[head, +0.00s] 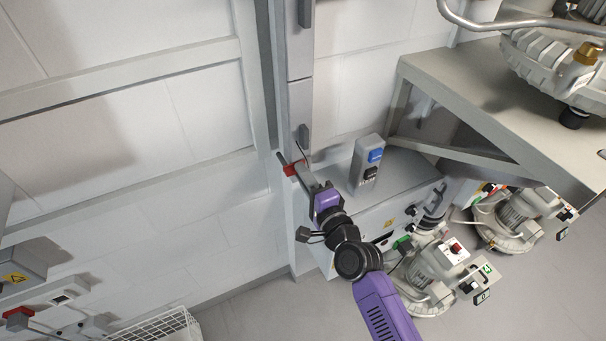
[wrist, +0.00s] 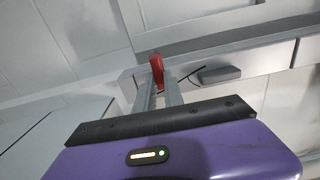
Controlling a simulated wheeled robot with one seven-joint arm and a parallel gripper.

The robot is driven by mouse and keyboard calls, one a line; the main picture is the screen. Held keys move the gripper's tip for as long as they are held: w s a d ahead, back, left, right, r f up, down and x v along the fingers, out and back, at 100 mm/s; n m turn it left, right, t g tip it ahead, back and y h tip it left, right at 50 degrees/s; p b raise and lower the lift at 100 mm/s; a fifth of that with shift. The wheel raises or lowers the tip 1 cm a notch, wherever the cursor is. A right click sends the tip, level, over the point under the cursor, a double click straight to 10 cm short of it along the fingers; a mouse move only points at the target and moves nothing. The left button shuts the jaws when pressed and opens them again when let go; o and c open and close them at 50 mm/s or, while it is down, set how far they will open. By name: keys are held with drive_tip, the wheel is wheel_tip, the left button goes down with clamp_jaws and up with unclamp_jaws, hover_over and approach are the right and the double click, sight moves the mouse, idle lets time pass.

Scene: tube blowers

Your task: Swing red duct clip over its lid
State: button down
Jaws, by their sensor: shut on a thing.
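The red duct clip (head: 293,168) is on the grey vertical duct (head: 299,108) by the wall, left of centre in the head view. My gripper (head: 296,173) reaches up to it from the lower right and is shut on it. In the wrist view the red clip (wrist: 157,71) stands between the fingertips of my gripper (wrist: 160,88), with the grey duct (wrist: 245,62) behind it. The fingers cover part of the clip. I cannot tell whether the clip lies over the lid.
A grey cabinet (head: 395,188) with a small switch box (head: 367,165) stands right of my arm. Blowers (head: 425,272) stand on the floor beyond it. A steel bench (head: 500,105) juts out at upper right. A white wire basket (head: 160,328) is at lower left. Open floor (head: 260,318) lies between.

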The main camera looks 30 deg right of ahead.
drive_tip(key=c, duration=1.4)
unclamp_jaws()
drive_tip(key=shift+c, duration=0.2)
drive_tip(key=s+b, duration=0.1)
drive_tip(key=s, duration=0.7)
drive_tip(key=shift+b, duration=0.35)
drive_tip(key=shift+w, duration=0.1)
